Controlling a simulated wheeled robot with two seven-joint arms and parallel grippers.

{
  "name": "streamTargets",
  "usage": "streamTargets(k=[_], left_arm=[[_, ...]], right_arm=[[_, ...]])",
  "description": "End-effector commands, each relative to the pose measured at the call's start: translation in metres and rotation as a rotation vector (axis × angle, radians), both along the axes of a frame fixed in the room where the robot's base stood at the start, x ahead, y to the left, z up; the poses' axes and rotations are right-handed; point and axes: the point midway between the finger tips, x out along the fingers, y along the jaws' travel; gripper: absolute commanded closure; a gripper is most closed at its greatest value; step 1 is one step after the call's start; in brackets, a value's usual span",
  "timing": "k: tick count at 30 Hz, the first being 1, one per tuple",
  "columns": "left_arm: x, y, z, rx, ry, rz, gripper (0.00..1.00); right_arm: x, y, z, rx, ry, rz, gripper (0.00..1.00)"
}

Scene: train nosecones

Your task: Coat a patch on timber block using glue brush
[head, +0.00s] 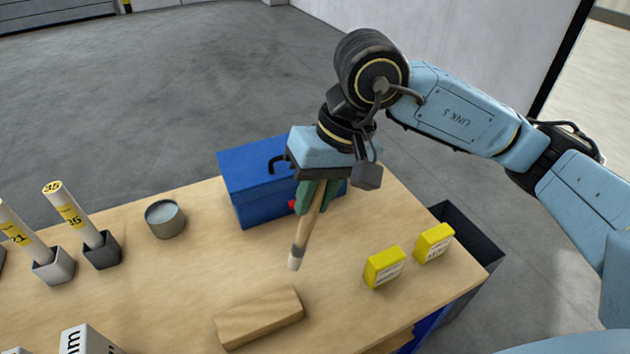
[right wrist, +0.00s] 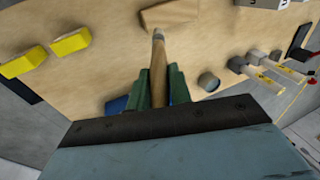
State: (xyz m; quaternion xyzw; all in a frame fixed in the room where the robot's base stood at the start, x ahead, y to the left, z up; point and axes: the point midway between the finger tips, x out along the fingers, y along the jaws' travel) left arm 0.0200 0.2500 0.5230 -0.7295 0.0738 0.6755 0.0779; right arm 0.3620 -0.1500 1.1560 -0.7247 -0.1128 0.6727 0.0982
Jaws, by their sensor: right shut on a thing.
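The glue brush (head: 303,238) has a wooden handle, a grey band and a pale tip. My right gripper (head: 316,198) is shut on its handle, and the brush hangs tip down, slightly tilted, over the table. The brush also shows in the right wrist view (right wrist: 158,58), between the green fingers of my right gripper (right wrist: 160,86). The timber block (head: 259,318) lies flat on the table, in front of the brush tip; it also shows in the right wrist view (right wrist: 170,14). The tip appears apart from the block. My left gripper is out of view.
A blue toolbox (head: 262,196) stands behind my right gripper. A round grey tin (head: 165,219) is at its left, with labelled tubes in holders (head: 102,249) further left. Two yellow boxes (head: 384,268) (head: 434,243) stand at the right. The table (head: 205,275) is clear around the block.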

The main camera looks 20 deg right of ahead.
Motion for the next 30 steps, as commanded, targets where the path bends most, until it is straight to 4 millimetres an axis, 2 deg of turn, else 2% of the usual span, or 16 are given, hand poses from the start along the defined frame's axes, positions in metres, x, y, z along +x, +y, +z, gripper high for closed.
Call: streamTargets(k=[3, 6, 15, 21, 30], left_arm=[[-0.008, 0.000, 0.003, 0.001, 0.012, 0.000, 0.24], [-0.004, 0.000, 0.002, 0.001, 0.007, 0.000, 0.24], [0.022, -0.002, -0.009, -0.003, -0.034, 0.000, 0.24], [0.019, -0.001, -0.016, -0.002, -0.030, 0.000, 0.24], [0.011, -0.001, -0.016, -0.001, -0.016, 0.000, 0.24]], right_arm=[[-0.009, 0.002, 0.012, 0.042, -0.035, -0.006, 1.00], [-0.010, 0.003, 0.012, 0.051, -0.042, -0.008, 1.00], [-0.010, 0.003, -0.016, 0.050, -0.040, -0.008, 1.00], [-0.010, 0.003, -0.034, 0.049, -0.040, -0.008, 1.00], [-0.010, 0.003, -0.035, 0.049, -0.041, -0.007, 1.00]])
